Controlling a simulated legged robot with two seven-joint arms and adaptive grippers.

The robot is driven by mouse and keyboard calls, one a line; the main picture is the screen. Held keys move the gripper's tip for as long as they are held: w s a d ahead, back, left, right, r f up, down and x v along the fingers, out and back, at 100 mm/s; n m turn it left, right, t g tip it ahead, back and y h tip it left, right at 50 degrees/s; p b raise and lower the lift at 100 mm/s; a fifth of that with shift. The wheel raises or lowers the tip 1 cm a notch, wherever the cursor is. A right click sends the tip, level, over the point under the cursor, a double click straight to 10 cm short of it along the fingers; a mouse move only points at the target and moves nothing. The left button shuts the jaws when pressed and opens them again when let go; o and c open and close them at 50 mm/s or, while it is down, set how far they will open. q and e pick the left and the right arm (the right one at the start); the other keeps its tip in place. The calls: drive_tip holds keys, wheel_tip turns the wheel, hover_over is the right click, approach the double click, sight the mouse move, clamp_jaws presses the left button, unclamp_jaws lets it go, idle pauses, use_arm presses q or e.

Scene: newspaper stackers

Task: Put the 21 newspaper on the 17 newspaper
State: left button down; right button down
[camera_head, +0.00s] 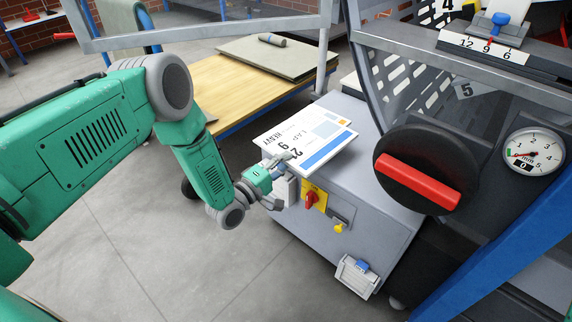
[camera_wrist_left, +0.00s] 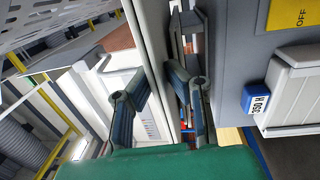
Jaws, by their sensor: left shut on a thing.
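The 21 newspaper (camera_head: 318,137) lies flat on top of the grey cabinet at its near left corner, and the printed 21 faces my gripper. It is white with a blue band and orange patches. My left gripper (camera_head: 284,177) is shut on its near edge, beside the cabinet's front edge. In the left wrist view the gripper (camera_wrist_left: 160,100) has its two fingers on either side of a thin pale edge, with a printed face showing low between them. I cannot make out a 17 newspaper in either view. My right gripper is not in view.
The grey cabinet (camera_head: 352,190) has a yellow panel with a red switch (camera_head: 311,199) right beside my gripper. A black dial with a red handle (camera_head: 420,180) and a gauge (camera_head: 534,156) stand to the right. A wooden table (camera_head: 235,95) with grey slabs is behind. The floor at front is clear.

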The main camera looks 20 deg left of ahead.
use_arm(q)
drive_tip(key=shift+f, duration=0.4)
drive_tip(key=shift+r, duration=0.15)
drive_tip(key=c, duration=1.6)
unclamp_jaws()
